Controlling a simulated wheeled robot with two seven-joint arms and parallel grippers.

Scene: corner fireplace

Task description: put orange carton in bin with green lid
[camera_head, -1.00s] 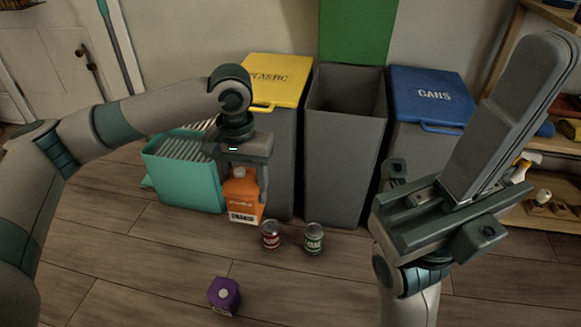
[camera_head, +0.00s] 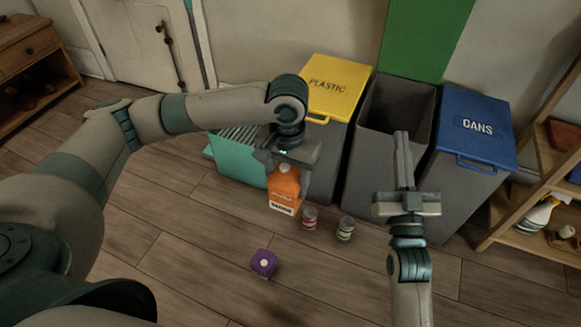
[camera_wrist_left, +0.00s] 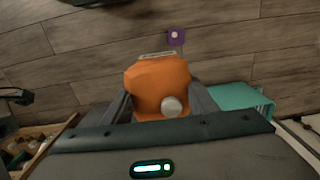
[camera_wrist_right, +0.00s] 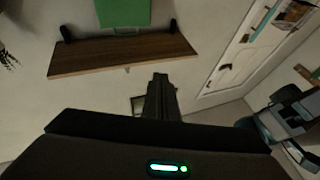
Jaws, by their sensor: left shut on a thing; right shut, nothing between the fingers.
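The orange carton (camera_head: 284,188) hangs upright in my left gripper (camera_head: 287,165), in front of the yellow-lidded bin in the head view. The left wrist view shows the carton (camera_wrist_left: 158,85) between the fingers, with its pale cap toward the camera. The grey bin (camera_head: 384,150) with the green lid (camera_head: 428,40) stands in the middle, its lid raised and its top open. The carton is left of this bin and lower than its rim. My right gripper (camera_head: 402,145) is shut and empty, pointing up in front of the bins.
A yellow-lidded plastic bin (camera_head: 338,88) and a blue-lidded cans bin (camera_head: 477,127) flank the open bin. A red can (camera_head: 309,218), a green can (camera_head: 345,229) and a purple box (camera_head: 264,263) are on the floor. A teal crate (camera_head: 236,160) stands left; shelves (camera_head: 540,195) stand right.

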